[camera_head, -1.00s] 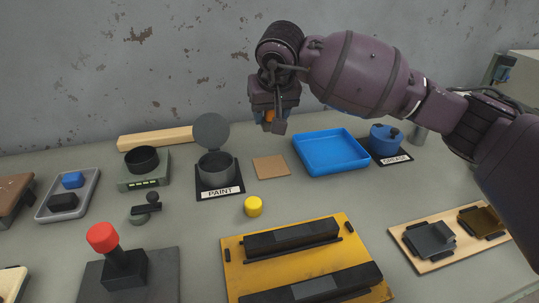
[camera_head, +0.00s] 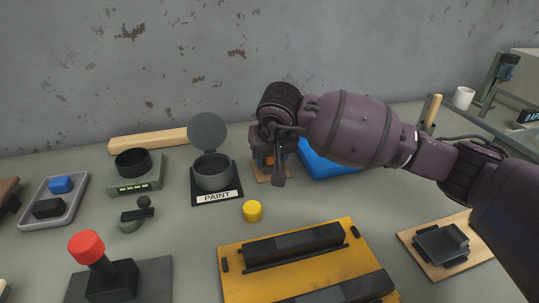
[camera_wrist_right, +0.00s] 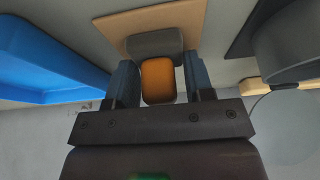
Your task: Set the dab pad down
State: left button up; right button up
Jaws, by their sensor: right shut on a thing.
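The dab pad has an orange grip (camera_wrist_right: 158,82) and a grey block (camera_wrist_right: 155,44) beyond it. My right gripper (camera_head: 272,165) is shut on the orange grip, with one finger on each side in the right wrist view. The gripper is low over the tan square mat (camera_wrist_right: 116,28), which is mostly hidden behind it in the head view. The grey block overlaps the mat in the wrist view; I cannot tell whether they touch. My left gripper is not in view.
A blue tray (camera_head: 322,171) stands close right of the gripper, partly behind my arm. The open-lidded paint pot (camera_head: 212,175) stands close left. A yellow cylinder (camera_head: 252,211) and an orange board (camera_head: 232,262) lie in front.

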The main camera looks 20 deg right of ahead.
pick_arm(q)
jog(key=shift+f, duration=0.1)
pick_arm(e)
jog(key=o, duration=0.9)
jog(key=shift+c, duration=0.2)
jog(key=shift+r, duration=0.1)
jog(key=shift+r, duration=0.35)
pick_arm(q)
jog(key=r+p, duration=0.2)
jog(key=p, duration=0.1)
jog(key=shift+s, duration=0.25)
pick_arm(e)
jog(key=v, duration=1.1)
jog(key=shift+s, duration=0.25)
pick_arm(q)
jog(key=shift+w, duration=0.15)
